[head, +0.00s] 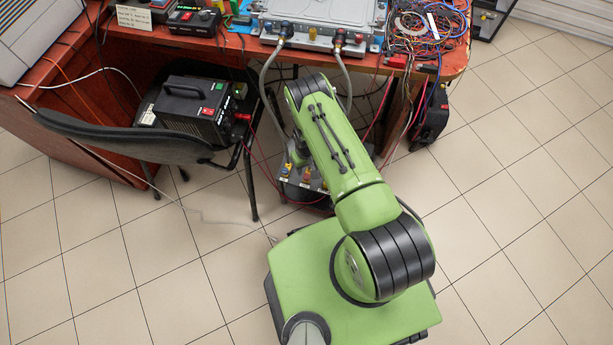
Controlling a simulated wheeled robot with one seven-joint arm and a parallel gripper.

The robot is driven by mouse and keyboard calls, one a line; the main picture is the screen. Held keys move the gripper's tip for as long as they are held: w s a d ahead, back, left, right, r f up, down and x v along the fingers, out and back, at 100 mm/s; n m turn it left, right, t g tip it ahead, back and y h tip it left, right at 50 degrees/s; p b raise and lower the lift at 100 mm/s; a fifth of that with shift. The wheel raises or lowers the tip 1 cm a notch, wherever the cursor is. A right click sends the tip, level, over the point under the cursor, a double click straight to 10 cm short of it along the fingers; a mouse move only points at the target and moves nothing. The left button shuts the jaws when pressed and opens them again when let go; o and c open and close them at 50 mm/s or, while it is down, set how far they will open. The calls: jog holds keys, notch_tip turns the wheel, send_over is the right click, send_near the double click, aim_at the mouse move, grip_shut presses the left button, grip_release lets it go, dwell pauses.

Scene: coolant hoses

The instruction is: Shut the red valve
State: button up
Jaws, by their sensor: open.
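A low box with coloured knobs (307,173) stands on the floor under the table edge, partly covered by my arm. Blue and yellow-orange spots show on it. I cannot clearly make out a red valve there. Two grey hoses (266,82) run down from a metal case (318,36) on the table. Its left fitting is marked blue, its right fitting (339,38) red. My arm reaches over the low box and bends down at its far end. My gripper (298,153) shows only in part at the left of the forearm, above the box, apparently empty. Its fingertips are hard to make out.
A black chair (125,143) holds a black power unit (195,105) at the left, close to my arm. Tangled wires (422,30) lie on the red-brown table's right end. A black case (431,118) stands below. The tiled floor at the right is clear.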

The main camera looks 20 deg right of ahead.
aim_at(306, 176)
notch_tip(306, 176, down, 8)
jog(key=b, duration=0.2)
jog(key=shift+r+b, duration=0.25)
jog(key=shift+b, duration=0.05)
grip_shut()
